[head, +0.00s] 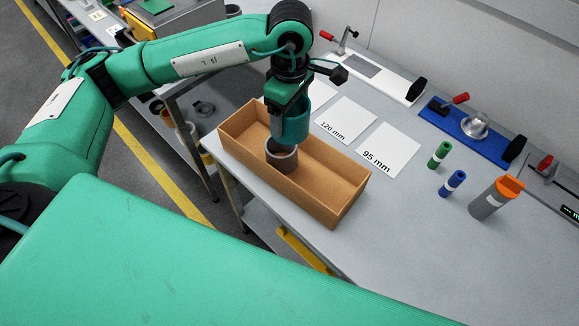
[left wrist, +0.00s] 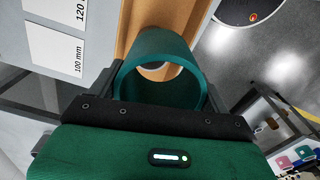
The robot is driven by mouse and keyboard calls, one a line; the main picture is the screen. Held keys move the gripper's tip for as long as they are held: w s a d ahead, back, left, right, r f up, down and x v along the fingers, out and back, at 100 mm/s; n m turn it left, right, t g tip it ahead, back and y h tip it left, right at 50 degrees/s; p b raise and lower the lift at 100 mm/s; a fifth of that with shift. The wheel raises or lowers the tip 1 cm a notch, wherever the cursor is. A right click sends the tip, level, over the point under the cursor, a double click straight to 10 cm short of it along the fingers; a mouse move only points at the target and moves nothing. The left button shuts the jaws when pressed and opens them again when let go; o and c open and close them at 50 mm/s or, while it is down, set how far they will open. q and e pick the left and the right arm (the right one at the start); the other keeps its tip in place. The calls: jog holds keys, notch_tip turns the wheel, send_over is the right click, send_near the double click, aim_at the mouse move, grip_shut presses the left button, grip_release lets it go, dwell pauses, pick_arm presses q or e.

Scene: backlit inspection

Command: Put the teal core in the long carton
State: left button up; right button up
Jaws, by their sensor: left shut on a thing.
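The teal core (head: 294,128), an open tube, is in my left gripper (head: 291,112), which is shut on it. It hangs over the long carton (head: 335,208), an open brown box on the bench. In the left wrist view the teal core (left wrist: 158,47) sits between the two fingers, with part of the carton (left wrist: 143,17) beyond it. A grey core (head: 281,157) stands inside the carton, just below the teal core; whether they touch is unclear. My right gripper is not in view.
White cards marked 120 mm (head: 346,120) and 95 mm (head: 389,150) lie behind the carton. A green cylinder (head: 439,154), a blue cylinder (head: 453,183) and a grey tube with an orange top (head: 496,198) stand to the right. A blue fixture (head: 450,120) lies behind them.

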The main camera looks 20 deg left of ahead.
aim_at(308, 113)
pick_arm(q)
jog(key=d+n, duration=0.1)
jog(key=n, duration=0.6)
jog(key=d+r+n, duration=0.1)
jog(key=n, duration=0.6)
jog(key=d+n+b, duration=0.1)
jog(key=d+n, duration=0.1)
jog(key=n, duration=0.6)
jog(key=shift+s+r, duration=0.2)
jog(key=shift+r, duration=0.05)
jog(key=f+n+p, duration=0.1)
jog(key=f+n, duration=0.1)
jog(key=f, duration=0.4)
jog(key=d+f+n+p, duration=0.1)
jog(key=f+n, duration=0.2)
jog(key=f, duration=0.3)
jog(key=f+n+p, duration=0.1)
jog(key=f+n, duration=0.1)
jog(key=f, duration=0.5)
jog(key=shift+s+d+n, duration=0.15)
jog(key=shift+n, duration=0.25)
jog(key=shift+f, duration=0.2)
jog(key=shift+f, duration=0.1)
